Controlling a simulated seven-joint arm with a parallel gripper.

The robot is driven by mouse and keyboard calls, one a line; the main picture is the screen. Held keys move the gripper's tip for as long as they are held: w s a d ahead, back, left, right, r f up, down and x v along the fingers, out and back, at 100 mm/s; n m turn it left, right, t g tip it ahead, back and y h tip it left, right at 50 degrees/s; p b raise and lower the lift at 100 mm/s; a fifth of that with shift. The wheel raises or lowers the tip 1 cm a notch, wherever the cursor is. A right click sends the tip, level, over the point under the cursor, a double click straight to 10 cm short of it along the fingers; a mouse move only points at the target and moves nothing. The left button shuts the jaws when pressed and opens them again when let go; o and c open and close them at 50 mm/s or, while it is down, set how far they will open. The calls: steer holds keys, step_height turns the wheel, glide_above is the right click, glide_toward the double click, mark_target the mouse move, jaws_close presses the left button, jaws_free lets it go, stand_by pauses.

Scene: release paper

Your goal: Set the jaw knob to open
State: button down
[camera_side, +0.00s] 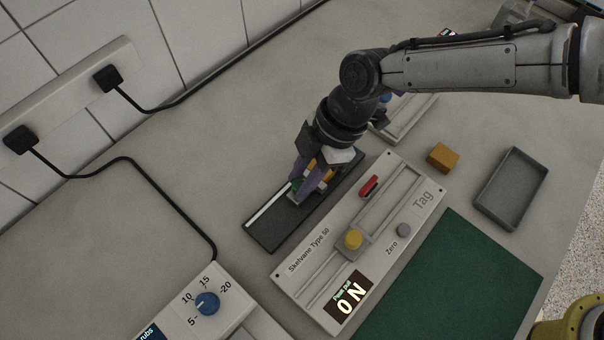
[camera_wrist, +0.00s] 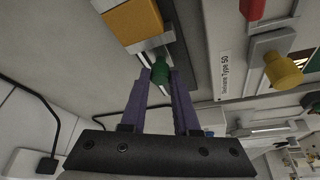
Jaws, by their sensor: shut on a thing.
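The green knob (camera_side: 297,186) sits on a long dark base (camera_side: 276,228) with a pale strip, left of the Skelvane panel. In the wrist view the green knob (camera_wrist: 162,70) lies between the purple fingertips. My gripper (camera_side: 301,190) is shut on the knob from above; its fingers also show in the wrist view (camera_wrist: 161,76). An orange block (camera_wrist: 132,20) sits close beyond the knob in the wrist view. In the side view my fingers and wrist partly hide the block and the knob's surroundings. I cannot read any marking for the knob's position.
The Skelvane panel (camera_side: 310,274) stands close right, with a yellow knob (camera_side: 353,239), red lever (camera_side: 369,186), grey Zero button (camera_side: 403,230) and a display (camera_side: 349,299) reading ON. Another orange block (camera_side: 443,158), a grey tray (camera_side: 512,187) and a green mat (camera_side: 455,285) lie further right.

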stand_by(0.8)
steer(key=shift+s+a, duration=1.25)
steer(key=c, duration=0.6)
jaws_free()
steer(key=shift+c, duration=0.2)
steer(key=v, duration=1.4)
steer(key=shift+f, duration=0.1)
